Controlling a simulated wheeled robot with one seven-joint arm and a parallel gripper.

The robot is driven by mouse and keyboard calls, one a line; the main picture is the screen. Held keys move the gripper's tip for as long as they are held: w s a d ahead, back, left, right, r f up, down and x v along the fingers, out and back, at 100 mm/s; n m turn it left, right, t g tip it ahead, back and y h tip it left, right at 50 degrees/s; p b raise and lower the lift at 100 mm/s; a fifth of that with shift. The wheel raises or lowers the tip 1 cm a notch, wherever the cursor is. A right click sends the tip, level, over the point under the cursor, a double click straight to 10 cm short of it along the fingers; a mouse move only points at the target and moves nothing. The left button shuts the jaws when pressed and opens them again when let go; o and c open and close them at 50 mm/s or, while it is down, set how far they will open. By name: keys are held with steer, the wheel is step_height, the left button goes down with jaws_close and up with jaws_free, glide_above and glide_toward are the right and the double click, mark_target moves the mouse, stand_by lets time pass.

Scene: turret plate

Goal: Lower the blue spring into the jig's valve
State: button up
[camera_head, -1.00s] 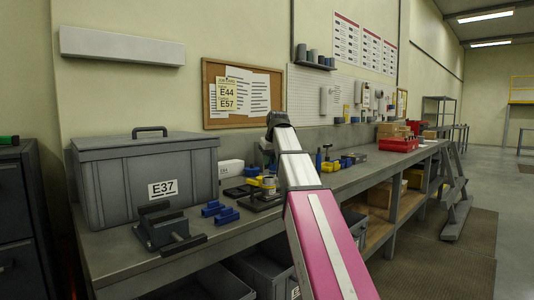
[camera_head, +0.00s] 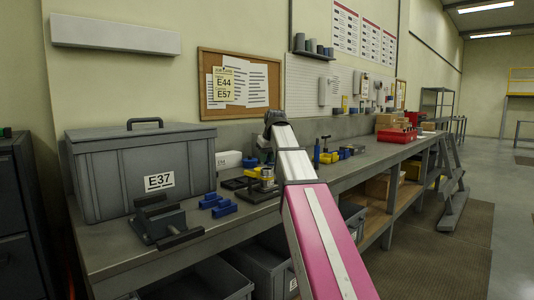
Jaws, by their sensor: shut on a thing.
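The jig (camera_head: 262,193) is a dark base on the bench, with yellow and silver parts standing on it, just left of my arm. My gripper (camera_head: 266,163) points down over the jig and is small and partly hidden by my arm. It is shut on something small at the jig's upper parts. The blue spring is too small and covered to make out clearly. I cannot tell whether it touches the valve.
A large grey case (camera_head: 142,172) marked E37 stands on the bench at left, behind a dark vise (camera_head: 158,220). Blue blocks (camera_head: 218,205) lie between vise and jig. A white box (camera_head: 229,160) stands behind. Red (camera_head: 398,135) and brown boxes are farther right.

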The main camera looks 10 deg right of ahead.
steer(key=shift+f, duration=1.15)
stand_by(0.9)
steer(key=shift+s+f, duration=0.15)
steer(key=shift+f, duration=0.2)
stand_by(0.7)
steer(key=o, duration=0.8)
steer(key=shift+o, duration=0.9)
steer(key=v, duration=1.1)
steer(key=shift+r, duration=0.3)
steer(key=shift+w, duration=0.2)
